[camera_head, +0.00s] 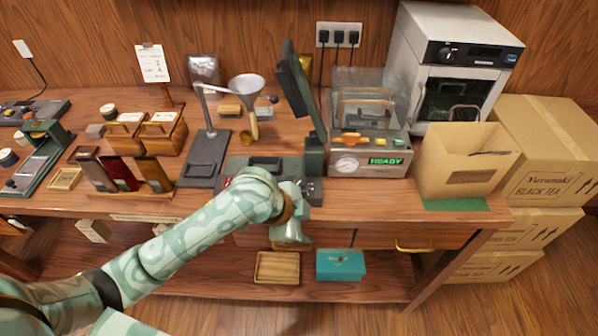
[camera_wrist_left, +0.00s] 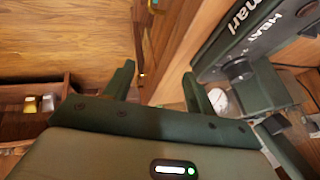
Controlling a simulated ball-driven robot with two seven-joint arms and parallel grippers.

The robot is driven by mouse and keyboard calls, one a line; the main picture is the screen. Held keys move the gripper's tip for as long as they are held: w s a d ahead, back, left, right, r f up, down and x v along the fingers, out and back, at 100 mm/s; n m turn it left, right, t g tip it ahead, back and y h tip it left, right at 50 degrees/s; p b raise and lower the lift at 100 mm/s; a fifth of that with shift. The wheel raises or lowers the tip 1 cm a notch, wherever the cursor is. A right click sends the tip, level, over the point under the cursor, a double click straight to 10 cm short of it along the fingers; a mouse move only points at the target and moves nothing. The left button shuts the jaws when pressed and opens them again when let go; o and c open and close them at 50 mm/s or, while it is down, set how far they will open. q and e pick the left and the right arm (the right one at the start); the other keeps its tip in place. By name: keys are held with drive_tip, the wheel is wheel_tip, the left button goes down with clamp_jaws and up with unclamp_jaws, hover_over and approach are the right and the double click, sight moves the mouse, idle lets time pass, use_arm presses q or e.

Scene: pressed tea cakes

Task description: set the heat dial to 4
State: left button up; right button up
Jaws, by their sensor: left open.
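The dark green press (camera_head: 318,155) stands on the bench with its upper plate raised. My left forearm and hand cover part of its front in the head view. In the left wrist view its dark front panel (camera_wrist_left: 215,55) carries pale lettering that seems to include "HEAT". A dark knob (camera_wrist_left: 238,70), likely the heat dial, sticks out from this panel; its setting is not readable. My left gripper (camera_wrist_left: 158,84) is open and empty, with the knob to the right of its fingers and apart from them. In the head view the left hand (camera_head: 290,230) is at the bench's front edge.
A sealer-like machine (camera_head: 368,163) showing "READY" stands right of the press, then an open carton (camera_head: 465,160). A wooden tray (camera_head: 277,268) and teal box (camera_head: 341,265) sit on the lower shelf.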

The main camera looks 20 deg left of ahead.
use_arm(q)
wheel_tip(320, 180, up, 3)
drive_tip(key=w+m+g, duration=0.1)
drive_tip(key=w, duration=0.2)
drive_tip(key=g, duration=0.3)
approach(300, 181)
drive_tip(key=b+x, duration=0.5)
drive_tip(key=x, duration=0.3)
drive_tip(key=shift+w+d+f, duration=0.1)
drive_tip(key=shift+d+f, duration=0.05)
drive_tip(key=shift+f, duration=0.25)
drive_tip(key=c, duration=1)
